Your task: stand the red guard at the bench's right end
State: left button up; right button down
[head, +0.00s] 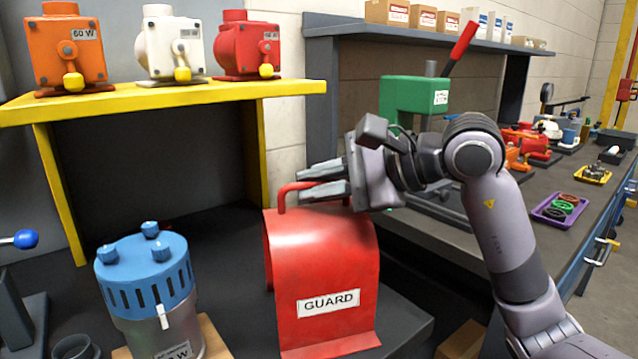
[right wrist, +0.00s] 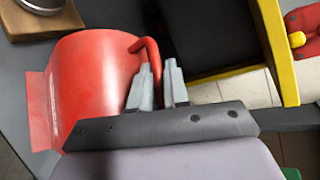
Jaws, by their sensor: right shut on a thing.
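The red guard (head: 325,265) is a curved red cover with a white GUARD label and a bar handle on top. In the head view it is upright at the right end of the dark bench (head: 405,318). My right gripper (head: 303,183) is shut on the guard's handle, its fingers coming in from the right. The right wrist view shows the fingers (right wrist: 157,88) at the handle, with the red guard (right wrist: 95,80) beside them. Whether the guard's base touches the bench top is hard to tell. My left gripper is not in view.
A blue-topped motor (head: 150,275) stands left of the guard on a wooden base. A yellow shelf (head: 150,97) behind holds orange, white and red motors. A second bench at the right carries a green press (head: 412,95) and a purple tray (head: 561,208).

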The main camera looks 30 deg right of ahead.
jog(key=c, duration=1.1)
grip_release()
jog(key=shift+f, duration=0.1)
jog(key=shift+s+d, duration=0.15)
jog(key=shift+s, duration=0.05)
jog(key=b+v, duration=0.1)
jog(key=v, duration=1)
jog(key=shift+s+r+b, duration=0.2)
jog(key=shift+r+b, duration=0.1)
jog(key=shift+b, duration=0.05)
jog(key=shift+d, duration=0.15)
